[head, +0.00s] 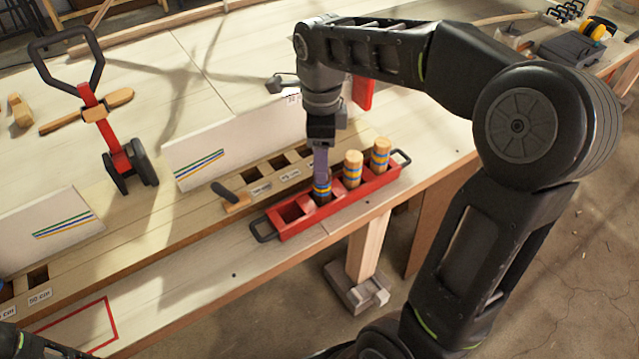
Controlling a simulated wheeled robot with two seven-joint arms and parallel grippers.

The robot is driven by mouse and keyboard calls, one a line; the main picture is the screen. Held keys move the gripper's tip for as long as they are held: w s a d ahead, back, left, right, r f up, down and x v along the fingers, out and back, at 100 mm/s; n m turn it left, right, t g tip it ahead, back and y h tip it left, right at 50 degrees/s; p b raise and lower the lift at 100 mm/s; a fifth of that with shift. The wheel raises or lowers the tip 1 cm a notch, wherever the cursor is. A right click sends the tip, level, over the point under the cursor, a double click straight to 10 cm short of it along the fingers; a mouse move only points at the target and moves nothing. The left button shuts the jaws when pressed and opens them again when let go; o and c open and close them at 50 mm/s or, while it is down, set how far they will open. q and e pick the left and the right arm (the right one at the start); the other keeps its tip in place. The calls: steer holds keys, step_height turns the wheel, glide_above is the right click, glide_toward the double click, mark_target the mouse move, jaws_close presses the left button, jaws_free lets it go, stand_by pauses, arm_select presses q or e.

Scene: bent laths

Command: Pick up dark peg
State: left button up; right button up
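The dark peg (322,193), with blue and yellow bands, stands upright in a compartment of the red tray (285,231). My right gripper (321,172) points straight down over it, with its fingers at the peg's top. The fingers are seen edge-on and cover the peg's upper end, so I cannot tell whether they are closed on it. Two light wooden pegs with similar bands, a nearer one (352,170) and a farther one (380,155), stand in the same tray to the right. My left gripper is not in view.
The tray has black end handles and sits near the front edge of the workbench (215,255). Behind it is a wooden strip with square holes (255,169). White boards (208,150) stand behind.

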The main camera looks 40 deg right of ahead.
mark_target(322, 189)
steer(key=shift+f, duration=1.35)
steer(key=shift+f+p, duration=0.25)
steer(key=shift+p, duration=0.05)
steer(key=shift+s+d+f+p, duration=0.1)
steer(key=shift+f+p, duration=0.2)
steer(key=shift+f, duration=0.9)
steer(key=shift+s+f+p, duration=0.1)
steer(key=shift+f+p, duration=0.15)
steer(key=shift+f, duration=0.9)
steer(key=shift+c, duration=0.2)
jaws_close()
